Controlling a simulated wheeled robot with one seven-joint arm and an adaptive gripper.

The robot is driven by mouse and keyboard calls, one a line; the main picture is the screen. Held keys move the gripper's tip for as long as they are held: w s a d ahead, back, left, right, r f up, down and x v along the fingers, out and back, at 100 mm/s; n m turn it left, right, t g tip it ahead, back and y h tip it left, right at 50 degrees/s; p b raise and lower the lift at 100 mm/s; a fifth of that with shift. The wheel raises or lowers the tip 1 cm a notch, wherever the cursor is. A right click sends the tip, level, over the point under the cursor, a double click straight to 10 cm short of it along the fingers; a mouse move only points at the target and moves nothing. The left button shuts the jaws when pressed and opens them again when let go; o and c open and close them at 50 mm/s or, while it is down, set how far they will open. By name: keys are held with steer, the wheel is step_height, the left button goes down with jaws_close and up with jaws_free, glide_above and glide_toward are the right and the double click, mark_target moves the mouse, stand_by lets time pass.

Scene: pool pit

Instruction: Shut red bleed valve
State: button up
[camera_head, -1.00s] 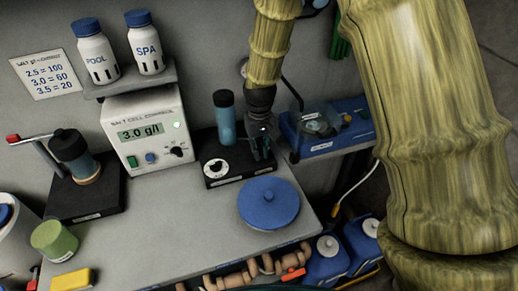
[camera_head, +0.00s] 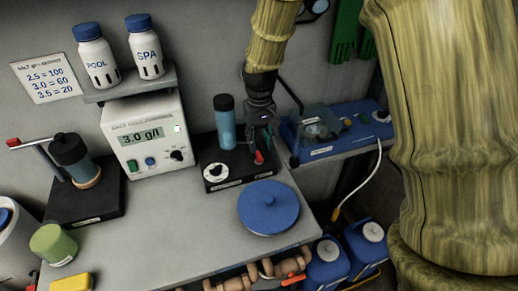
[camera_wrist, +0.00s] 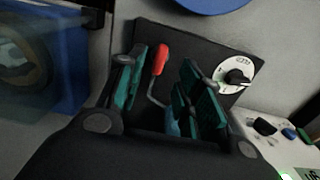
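A red-handled lever (camera_head: 258,157) stands on a black base (camera_head: 213,183) that also bears a blue cylinder with a dark cap (camera_head: 225,121) and a white dial (camera_head: 215,171). In the wrist view the red handle (camera_wrist: 160,58) on its bent metal rod lies between the teal finger pads of my gripper (camera_wrist: 165,68), nearer the left pad, with gaps seeming to show on both sides. In the head view my gripper (camera_head: 262,148) is low over the right end of this base, pointing down. It is open. No label naming the bleed valve is readable.
A second red-tipped lever (camera_head: 14,142) is on the left unit. A blue lidded disc (camera_head: 268,207) lies in front, and a blue box (camera_head: 335,130) stands right of my gripper. A salt cell control box (camera_head: 145,134) is left.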

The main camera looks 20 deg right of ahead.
step_height(320, 180, up, 6)
steer(key=shift+r, duration=0.15)
stand_by(0.6)
